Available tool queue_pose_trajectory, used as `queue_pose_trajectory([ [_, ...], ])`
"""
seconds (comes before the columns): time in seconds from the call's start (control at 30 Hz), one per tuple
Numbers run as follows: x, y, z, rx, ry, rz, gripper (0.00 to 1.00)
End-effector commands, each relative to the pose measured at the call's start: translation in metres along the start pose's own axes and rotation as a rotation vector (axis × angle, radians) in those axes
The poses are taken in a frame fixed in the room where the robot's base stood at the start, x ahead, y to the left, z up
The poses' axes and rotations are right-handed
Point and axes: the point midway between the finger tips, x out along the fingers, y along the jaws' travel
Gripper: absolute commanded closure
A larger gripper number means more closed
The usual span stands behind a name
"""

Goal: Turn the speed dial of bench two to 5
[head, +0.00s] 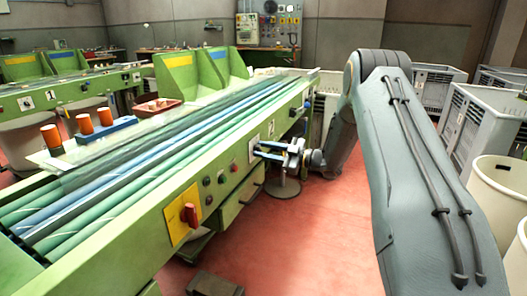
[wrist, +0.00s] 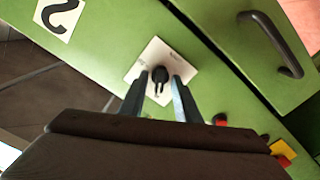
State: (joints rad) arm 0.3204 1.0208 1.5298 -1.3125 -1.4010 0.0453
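The speed dial (wrist: 160,75) is a black knob on a white plate (wrist: 146,62) on the green front of the bench (head: 150,232). A plate with a 2 (wrist: 60,16) is near it in the wrist view. The plate's marks are too small to read, so I cannot tell the dial's setting. My gripper (wrist: 160,82) is open, with one finger on each side of the knob and a narrow gap at each side. In the head view my gripper (head: 272,152) is at the bench front and hides the knob.
A drawer with a dark handle (wrist: 272,45) is beside the dial. A red button (wrist: 220,119) and a red switch (head: 189,214) on a yellow plate are on the same front. Grey crates (head: 480,125) stand at the right.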

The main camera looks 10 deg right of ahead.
Motion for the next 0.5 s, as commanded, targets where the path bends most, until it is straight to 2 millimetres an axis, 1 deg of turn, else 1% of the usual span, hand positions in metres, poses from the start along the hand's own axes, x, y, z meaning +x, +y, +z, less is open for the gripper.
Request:
queue_pose_trajectory([
  [0.07, -0.0001, 0.0000, 0.0000, 0.000, 0.000, 0.000, 0.70],
  [0.1, -0.0001, -0.0001, 0.0000, 0.000, 0.000, 0.000, 0.72],
  [0.27, -0.0001, -0.0001, 0.0000, 0.000, 0.000, 0.000, 0.99],
  [0.5, -0.0001, -0.0001, 0.0000, -0.017, 0.000, 0.000, 0.99],
])
